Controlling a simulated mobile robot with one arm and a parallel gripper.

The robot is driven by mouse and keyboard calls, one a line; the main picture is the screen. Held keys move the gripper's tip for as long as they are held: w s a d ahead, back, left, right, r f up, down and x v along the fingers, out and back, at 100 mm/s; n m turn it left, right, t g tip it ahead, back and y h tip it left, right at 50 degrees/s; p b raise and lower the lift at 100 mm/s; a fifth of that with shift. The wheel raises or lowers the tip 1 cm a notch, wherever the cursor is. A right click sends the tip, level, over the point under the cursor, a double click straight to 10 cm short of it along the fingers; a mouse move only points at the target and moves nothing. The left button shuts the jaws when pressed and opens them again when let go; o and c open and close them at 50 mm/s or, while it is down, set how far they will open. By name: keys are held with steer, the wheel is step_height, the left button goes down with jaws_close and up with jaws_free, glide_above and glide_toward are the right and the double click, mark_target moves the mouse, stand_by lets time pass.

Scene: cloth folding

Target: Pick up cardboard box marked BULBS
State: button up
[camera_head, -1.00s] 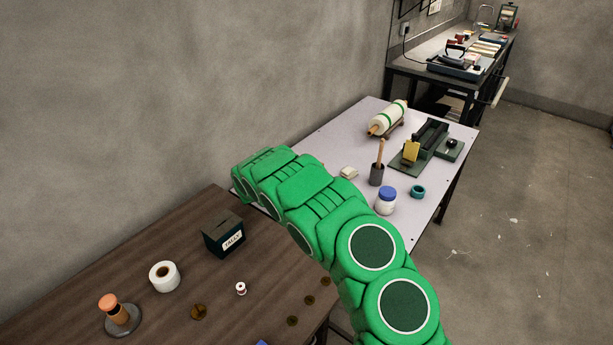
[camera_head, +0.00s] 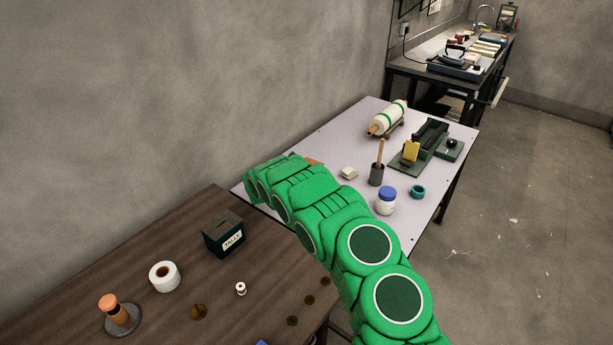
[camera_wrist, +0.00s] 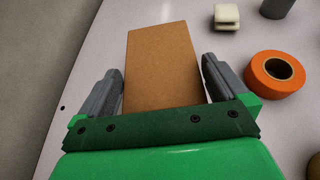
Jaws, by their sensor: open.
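A plain brown cardboard box (camera_wrist: 163,65) fills the middle of the wrist view. No lettering shows on its visible faces, so I cannot read a BULBS mark. My gripper (camera_wrist: 163,72) is open, with one grey finger on each side of the box. I cannot tell whether either finger touches it. In the head view my green arm reaches over the pale table and hides the gripper. A small brown sliver (camera_head: 314,161) shows just past the arm; it may be the box.
Right of the box are an orange tape roll (camera_wrist: 276,74) and a small white block (camera_wrist: 227,16). The pale table (camera_head: 345,125) also holds a grey pot (camera_head: 376,175), a blue-lidded jar (camera_head: 385,203) and teal tape (camera_head: 417,191). A dark TALLY box (camera_head: 223,234) stands on the brown table.

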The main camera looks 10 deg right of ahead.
steer(key=shift+x, duration=1.5)
steer(key=shift+r, duration=0.1)
steer(key=shift+c, duration=0.5)
steer(key=c, duration=0.8)
steer(key=shift+r, duration=0.1)
steer(key=shift+w+r, duration=0.1)
steer(key=shift+r, duration=0.55)
steer(key=s+r, duration=0.1)
steer(key=r, duration=0.1)
steer(key=s+r, duration=0.1)
steer(key=r, duration=0.1)
steer(key=s+r, duration=0.2)
steer(key=shift+s+r, duration=0.1)
steer(key=shift+r, duration=0.3)
steer(key=s+r, duration=0.4)
steer(key=s, duration=0.6)
steer(key=shift+d+r, duration=0.2)
steer(key=shift+r, duration=0.15)
